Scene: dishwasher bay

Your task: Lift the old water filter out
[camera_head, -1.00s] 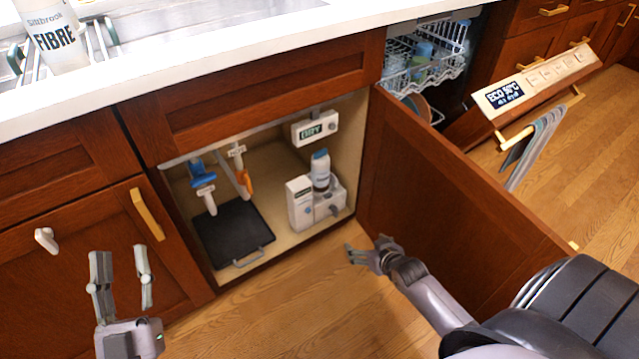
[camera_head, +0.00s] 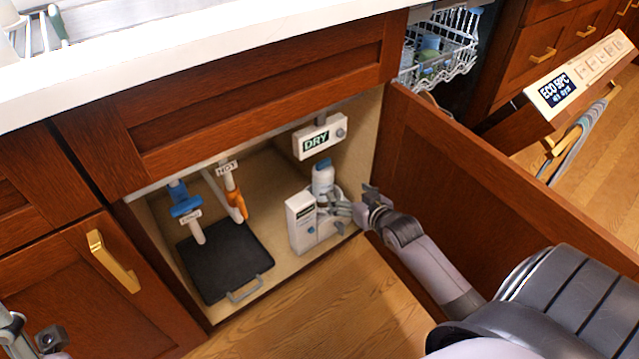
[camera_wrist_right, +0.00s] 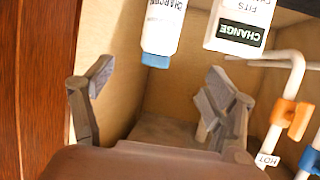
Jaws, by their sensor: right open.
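The water filter is a white, bottle-like cartridge with a blue cap (camera_head: 323,173), upright in the cabinet at the right. In the right wrist view the cartridge (camera_wrist_right: 163,22) appears upside down, its cap pointing down. A white box (camera_head: 302,222) with a dark label stands beside it; its label reads CHANGE in the wrist view (camera_wrist_right: 240,30). My right gripper (camera_head: 338,212) is open at the cartridge's lower right in the head view. In the wrist view its fingers (camera_wrist_right: 158,84) are spread, with nothing between the tips. My left gripper (camera_head: 30,335) shows only partly at the lower left corner.
A dark tray (camera_head: 225,262) lies on the cabinet floor at left. Pipes with a blue valve (camera_head: 184,206) and an orange valve (camera_head: 236,199) hang above it. A box reading DRY (camera_head: 319,138) is above the cartridge. The open door (camera_head: 470,175) borders my right arm.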

